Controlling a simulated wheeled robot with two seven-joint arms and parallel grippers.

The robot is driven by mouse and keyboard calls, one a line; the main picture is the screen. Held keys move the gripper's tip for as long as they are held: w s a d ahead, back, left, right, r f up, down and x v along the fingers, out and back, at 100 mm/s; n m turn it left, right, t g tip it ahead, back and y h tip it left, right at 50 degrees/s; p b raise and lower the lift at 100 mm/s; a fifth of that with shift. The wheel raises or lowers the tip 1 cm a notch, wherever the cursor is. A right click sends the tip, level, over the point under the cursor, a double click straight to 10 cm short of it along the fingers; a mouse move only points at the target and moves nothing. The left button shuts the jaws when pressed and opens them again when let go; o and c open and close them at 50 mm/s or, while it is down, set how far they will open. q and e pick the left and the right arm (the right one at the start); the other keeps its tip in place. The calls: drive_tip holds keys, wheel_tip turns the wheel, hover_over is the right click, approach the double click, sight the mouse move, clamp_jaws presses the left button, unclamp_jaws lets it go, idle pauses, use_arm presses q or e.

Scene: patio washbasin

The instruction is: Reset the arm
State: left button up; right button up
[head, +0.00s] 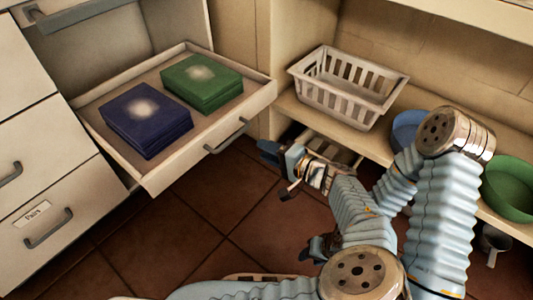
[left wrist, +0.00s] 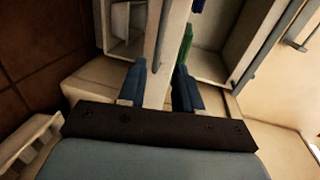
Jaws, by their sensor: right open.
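My left gripper (head: 278,168) is in front of the open drawer (head: 178,178), a little right of its handle (head: 226,136). Its two blue fingers are spread apart. In the left wrist view the left gripper (left wrist: 160,88) has the pale drawer front (left wrist: 166,45) showing between its fingers, with nothing visibly gripped. My right gripper (head: 318,246) is low in the middle of the head view, beside my left arm and partly hidden by it. It is open, and I see nothing held in it.
The drawer holds a dark blue stack (head: 146,118) and a green stack (head: 202,83). A white basket (head: 347,86) stands on the shelf to the right. A blue bowl (head: 406,130), a green bowl (head: 511,188) and a metal mug (head: 493,243) are at the right. The tiled floor (head: 190,240) is clear at left.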

use_arm(q)
drive_tip(key=shift+s+d, duration=0.25)
drive_tip(key=shift+d, duration=0.1)
use_arm(e)
drive_tip(key=shift+s+d, duration=0.3)
use_arm(q)
drive_tip(key=s+a+f+g+h+p, duration=0.4)
drive_tip(key=a+f+g, duration=0.3)
drive_tip(key=a+f, duration=0.75)
drive_tip(key=s+f+n+g+h+p, duration=0.1)
drive_tip(key=s+f+n+g+h, duration=0.3)
drive_tip(key=s+f, duration=0.5)
drive_tip(key=s+d+r+n+t+h+p, duration=0.2)
drive_tip(key=s+d+r+n+h+p, duration=0.1)
drive_tip(key=h, duration=0.5)
drive_tip(key=s+d+r+n, duration=0.1)
drive_tip(key=s+r+n, duration=0.1)
drive_tip(key=s, duration=0.1)
drive_tip(key=shift+r+h+p, duration=0.3)
drive_tip(key=shift+r+p, duration=0.05)
drive_tip(key=shift+p, duration=0.05)
use_arm(e)
wheel_tip(320, 180, up, 9)
drive_tip(key=shift+s+a+f, duration=0.2)
drive_tip(key=shift+a, duration=0.25)
